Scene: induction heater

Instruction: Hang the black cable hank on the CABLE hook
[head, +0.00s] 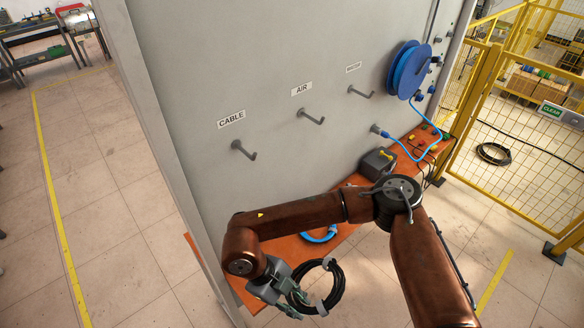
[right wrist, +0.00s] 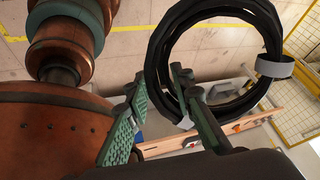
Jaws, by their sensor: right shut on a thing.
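The black cable hank (head: 340,284) is a coiled ring with grey ties, held in the air in front of the orange bench, at the bottom of the head view. My right gripper (head: 292,301) is shut on the left side of the ring. In the right wrist view, the hank (right wrist: 157,62) shows one finger of the gripper (right wrist: 168,108) reaching inside the ring and the other outside it. The CABLE hook (head: 243,150) is a bare grey peg on the panel under its label (head: 231,119), above and left of the hank. My left gripper is not in view.
The AIR hook (head: 312,117) and a third hook (head: 361,93) are empty. A blue hose reel (head: 408,70) hangs farther right. The orange bench (head: 285,252) carries a blue coil (head: 321,237) and a dark box (head: 377,163). A yellow fence (head: 480,90) stands at right.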

